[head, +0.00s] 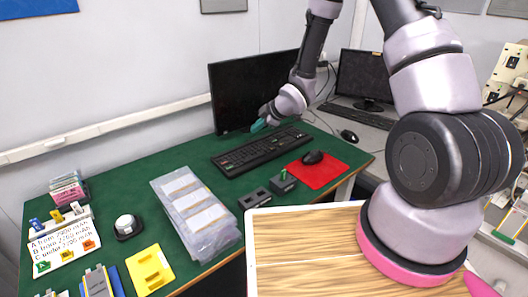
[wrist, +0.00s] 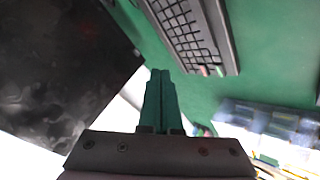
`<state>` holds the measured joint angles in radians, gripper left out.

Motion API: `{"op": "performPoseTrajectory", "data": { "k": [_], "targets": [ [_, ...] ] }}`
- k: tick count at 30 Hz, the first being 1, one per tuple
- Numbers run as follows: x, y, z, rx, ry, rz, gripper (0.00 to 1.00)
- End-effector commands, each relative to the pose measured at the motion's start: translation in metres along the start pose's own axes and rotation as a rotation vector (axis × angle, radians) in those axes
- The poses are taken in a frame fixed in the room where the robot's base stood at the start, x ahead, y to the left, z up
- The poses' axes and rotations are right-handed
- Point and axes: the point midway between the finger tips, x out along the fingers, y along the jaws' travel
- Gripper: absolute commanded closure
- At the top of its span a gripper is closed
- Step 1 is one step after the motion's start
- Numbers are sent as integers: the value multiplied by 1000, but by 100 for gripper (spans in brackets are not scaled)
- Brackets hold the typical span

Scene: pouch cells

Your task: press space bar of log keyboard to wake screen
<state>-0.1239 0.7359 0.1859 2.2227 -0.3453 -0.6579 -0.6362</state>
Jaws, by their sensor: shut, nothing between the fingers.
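A black keyboard (head: 260,152) lies on the green bench top in front of a dark, blank monitor (head: 240,92). My gripper (head: 257,126) has green fingers, pressed together and empty. In the head view it is by the keyboard's far edge, near the monitor's lower edge. In the wrist view the shut fingertips (wrist: 160,74) are beside part of the keyboard (wrist: 185,30), with the dark screen (wrist: 60,70) on the left. No contact with a key shows; the height above the bench is hard to tell. A second keyboard (head: 360,117) lies on the grey table at right.
A black mouse (head: 312,157) sits on a red mat (head: 325,173) right of the keyboard. Small dark blocks (head: 254,199) and a stack of pouches (head: 190,204) are nearer. A second monitor (head: 362,76) and mouse (head: 349,136) stand at right.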

Motion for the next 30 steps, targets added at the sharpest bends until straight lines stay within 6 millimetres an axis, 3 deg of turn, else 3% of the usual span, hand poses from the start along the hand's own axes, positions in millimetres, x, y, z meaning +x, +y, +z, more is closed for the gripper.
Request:
{"op": "performPoseTrajectory", "data": {
  "k": [17, 30],
  "targets": [
    [10, -8, 3, -10, 11, -5, 100],
    [50, -37, 32, -9, 10, -4, 100]
  ]
}}
